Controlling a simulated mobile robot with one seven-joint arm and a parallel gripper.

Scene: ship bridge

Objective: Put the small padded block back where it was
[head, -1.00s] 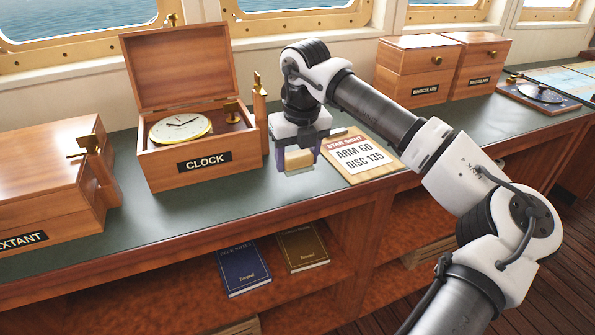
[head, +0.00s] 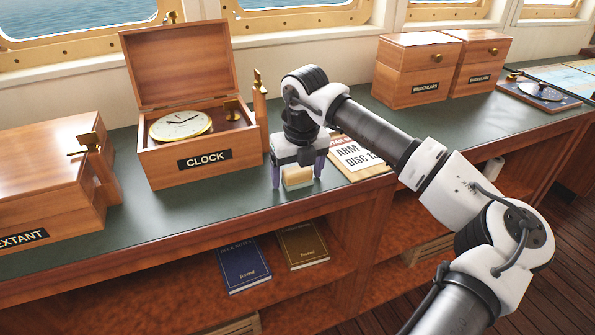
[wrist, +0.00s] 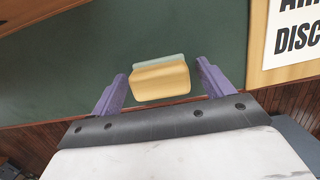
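The small padded block (head: 298,178) is tan with a pale green pad along one side. It appears to rest on the green counter top near its front edge, in front of and right of the clock box. My gripper (head: 297,183) points down over it, with its purple fingers spread on either side. In the wrist view the block (wrist: 160,82) lies between the fingers, with a gap on each side, so the gripper is open and not holding it. The clock box (head: 197,160) stands with its lid up and a clock (head: 180,126) inside.
The sextant box (head: 50,190) is at the left. Two wooden boxes (head: 412,75) stand at the back right. Books (head: 244,264) lie on the shelf below.

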